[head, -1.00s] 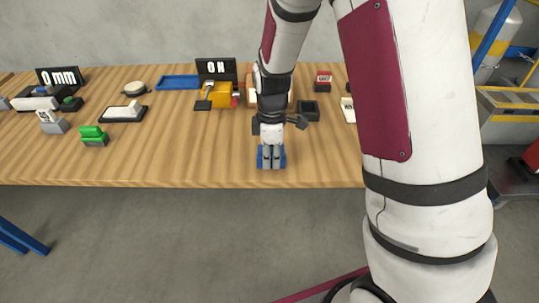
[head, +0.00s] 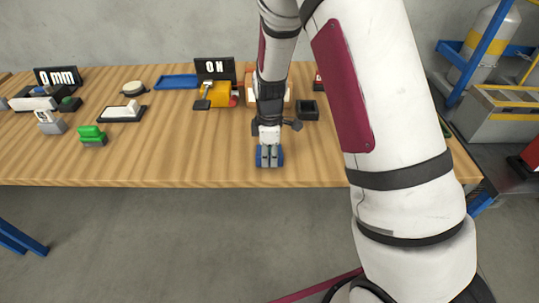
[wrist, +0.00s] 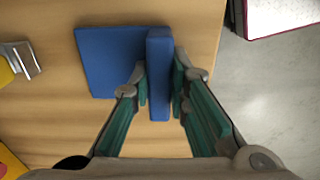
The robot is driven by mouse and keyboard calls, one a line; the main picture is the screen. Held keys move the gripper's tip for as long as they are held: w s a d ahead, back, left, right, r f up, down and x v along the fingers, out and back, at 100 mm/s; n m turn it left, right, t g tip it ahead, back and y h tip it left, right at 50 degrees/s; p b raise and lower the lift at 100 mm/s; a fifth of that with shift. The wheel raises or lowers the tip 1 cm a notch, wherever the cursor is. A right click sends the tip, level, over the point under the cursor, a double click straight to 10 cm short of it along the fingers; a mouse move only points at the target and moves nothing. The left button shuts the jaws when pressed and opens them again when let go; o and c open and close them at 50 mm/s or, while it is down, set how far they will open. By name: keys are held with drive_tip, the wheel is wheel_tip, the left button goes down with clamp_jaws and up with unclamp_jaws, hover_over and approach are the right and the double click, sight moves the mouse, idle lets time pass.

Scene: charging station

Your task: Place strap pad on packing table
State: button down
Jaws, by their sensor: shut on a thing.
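The strap pad is most likely the blue piece (wrist: 105,62) with a flat plate and a raised blue rib, seen in the wrist view. My gripper (wrist: 160,85) is shut on the rib, with one green-lined finger on each side. The packing table (head: 180,150) is the long wooden table. In the head view my gripper (head: 268,160) points down near the table's front edge, and blue shows beside its fingers (head: 258,157). Whether the pad touches the wood or hovers just above it, I cannot tell.
A green block (head: 92,134), a black-based white piece (head: 122,112), a yellow device (head: 220,96) with a sign, a blue tray (head: 177,82) and a small black box (head: 307,110) stand on the table. Bare wood lies left of my gripper. The front edge is close.

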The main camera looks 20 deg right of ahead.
drive_tip(key=c, duration=1.5)
unclamp_jaws()
drive_tip(key=shift+c, duration=0.2)
wheel_tip(320, 180, up, 12)
drive_tip(key=r, duration=0.1)
drive_tip(key=s+r+m+t, duration=0.2)
drive_tip(key=s+r+m, duration=0.4)
drive_tip(key=s+r, duration=0.6)
drive_tip(key=s+r+m, duration=0.1)
drive_tip(key=s+m, duration=0.3)
drive_tip(key=s, duration=0.4)
drive_tip(key=s+d+r+m+t, duration=0.1)
drive_tip(key=s+m, duration=0.3)
drive_tip(key=s, duration=0.4)
drive_tip(key=shift+s+d+r+t, duration=0.2)
drive_tip(key=shift+s+r+t, duration=0.15)
drive_tip(key=shift+r, duration=0.4)
drive_tip(key=shift+p, duration=0.3)
